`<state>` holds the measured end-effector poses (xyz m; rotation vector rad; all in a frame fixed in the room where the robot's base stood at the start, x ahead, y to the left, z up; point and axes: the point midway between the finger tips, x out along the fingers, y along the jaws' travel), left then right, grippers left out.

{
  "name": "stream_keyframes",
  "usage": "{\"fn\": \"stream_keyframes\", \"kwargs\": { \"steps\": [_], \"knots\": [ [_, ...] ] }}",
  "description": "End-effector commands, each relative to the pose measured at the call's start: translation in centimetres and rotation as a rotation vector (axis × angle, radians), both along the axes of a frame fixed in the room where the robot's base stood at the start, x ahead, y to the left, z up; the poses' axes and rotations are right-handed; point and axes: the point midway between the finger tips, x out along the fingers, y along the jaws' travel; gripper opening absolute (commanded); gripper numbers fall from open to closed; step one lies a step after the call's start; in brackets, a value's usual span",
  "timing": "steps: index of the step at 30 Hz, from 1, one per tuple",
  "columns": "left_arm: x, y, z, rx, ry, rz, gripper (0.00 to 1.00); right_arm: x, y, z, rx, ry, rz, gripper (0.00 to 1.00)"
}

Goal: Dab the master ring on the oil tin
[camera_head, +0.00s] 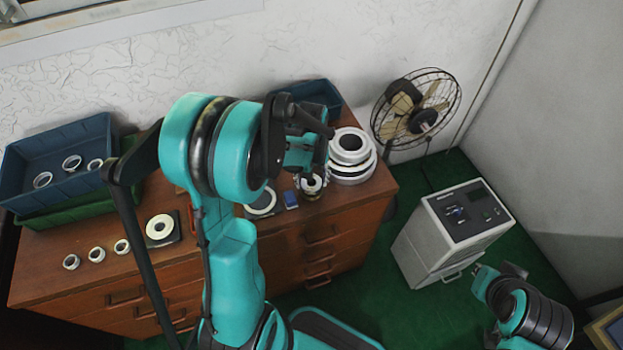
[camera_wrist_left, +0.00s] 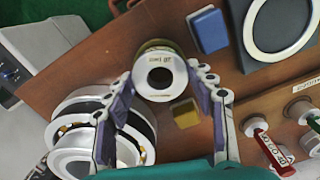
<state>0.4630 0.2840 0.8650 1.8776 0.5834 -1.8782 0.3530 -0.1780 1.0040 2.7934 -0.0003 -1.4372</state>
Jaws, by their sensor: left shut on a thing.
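A white ring with dark print on its face (camera_wrist_left: 160,76), which I take for the master ring, is between the fingers of my left gripper (camera_wrist_left: 165,90). In the head view the left gripper (camera_head: 312,181) is over the right part of the cabinet top, shut on this ring (camera_head: 311,186). An olive-brown round rim (camera_wrist_left: 158,45) shows just behind the ring in the wrist view; it may be the oil tin, mostly hidden. I cannot tell whether the ring touches it. My right gripper (camera_head: 479,270) is at the lower right, away from the cabinet; its jaws are too small to read.
White stacked rings (camera_head: 350,148) stand right of the left gripper. A blue block (camera_wrist_left: 208,30), a yellow block (camera_wrist_left: 185,113) and a white ring on a dark plate (camera_wrist_left: 250,30) are close by. Blue tray (camera_head: 85,135), small rings (camera_head: 96,254) stand left; fan (camera_head: 415,105) behind.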

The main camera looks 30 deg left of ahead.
Motion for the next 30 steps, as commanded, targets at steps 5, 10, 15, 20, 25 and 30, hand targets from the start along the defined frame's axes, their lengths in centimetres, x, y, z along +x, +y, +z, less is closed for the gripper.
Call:
{"fn": "stream_keyframes", "kwargs": {
  "steps": [5, 10, 15, 20, 25, 30],
  "knots": [
    [0.0, 0.0, -0.12, 0.0, 0.0, 0.0, 0.09, 0.0, 0.0, -0.11, 0.0, 0.0, 0.0, 0.0],
    [0.0, 0.0, -0.33, 0.0, 0.0, 0.0, 0.09, -0.01, 0.0, -0.3, 0.0, 0.0, 0.0, 0.0],
    [0.0, 0.0, -0.53, 0.0, 0.0, 0.0, 0.09, -0.01, 0.0, -0.47, 0.0, 0.0, 0.0, 0.0],
    [0.0, 0.0, -0.72, 0.0, 0.0, 0.0, 0.09, 0.0, 0.0, -0.63, 0.0, 0.0, 0.0, 0.0],
    [0.0, 0.0, -0.92, 0.0, 0.0, 0.0, 0.09, 0.0, 0.0, -0.8, 0.0, 0.0, 0.0, 0.0],
    [0.0, 0.0, -0.95, 0.0, 0.0, 0.0, 0.09, 0.0, 0.0, -0.81, 0.0, 0.0, 0.0, 0.0]
  ]
}}
